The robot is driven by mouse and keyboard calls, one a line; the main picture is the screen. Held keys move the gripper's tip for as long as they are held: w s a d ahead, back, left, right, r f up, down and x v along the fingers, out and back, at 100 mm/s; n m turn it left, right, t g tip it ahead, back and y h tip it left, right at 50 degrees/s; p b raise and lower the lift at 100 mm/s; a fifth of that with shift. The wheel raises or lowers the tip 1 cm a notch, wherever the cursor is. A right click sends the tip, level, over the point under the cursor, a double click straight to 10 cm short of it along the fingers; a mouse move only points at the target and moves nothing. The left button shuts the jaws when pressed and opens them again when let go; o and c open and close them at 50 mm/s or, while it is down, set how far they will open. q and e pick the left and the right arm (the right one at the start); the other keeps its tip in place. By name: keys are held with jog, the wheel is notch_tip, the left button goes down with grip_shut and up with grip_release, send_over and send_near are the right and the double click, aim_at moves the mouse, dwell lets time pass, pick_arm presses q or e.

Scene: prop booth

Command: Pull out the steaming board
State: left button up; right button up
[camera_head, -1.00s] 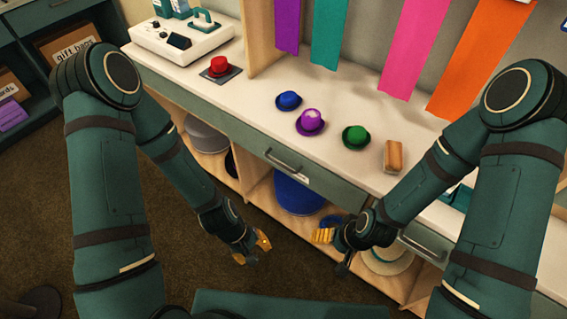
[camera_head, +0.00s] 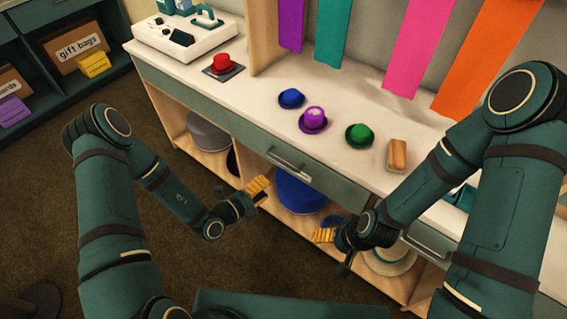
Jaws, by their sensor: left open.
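A long teal front panel (camera_head: 335,185) with a metal bar handle (camera_head: 288,163) is set under the white counter's edge. It sits flush with the counter; whether it is a board or a drawer I cannot tell. My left gripper (camera_head: 259,191) is open and empty, in front of the counter just below and left of that handle, apart from it. My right gripper (camera_head: 332,250) appears open and empty, lower and to the right, in front of the shelves. A second handle (camera_head: 425,248) shows on the right, partly behind my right arm.
Several small hats, among them a purple hat (camera_head: 313,120), and a wooden-backed brush (camera_head: 397,155) stand on the counter (camera_head: 250,105). A white machine (camera_head: 178,36) is at the far left. Open shelves below hold a blue item (camera_head: 297,193). The floor in front is clear.

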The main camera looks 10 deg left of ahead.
aim_at(284, 163)
pick_arm(q)
jog(key=w+d+f+b, duration=0.1)
jog(key=w, duration=0.3)
jog(key=w+d+f+n+y+b, duration=0.1)
jog(key=w+d, duration=0.1)
jog(key=w, duration=0.2)
jog(key=w+d+f+n+t, duration=0.1)
jog(key=w+d, duration=0.1)
jog(key=w, duration=0.2)
jog(key=shift+w+f+y+b, duration=0.1)
jog(key=shift+w+y+b, duration=0.2)
jog(key=shift+w+b, duration=0.1)
grip_shut()
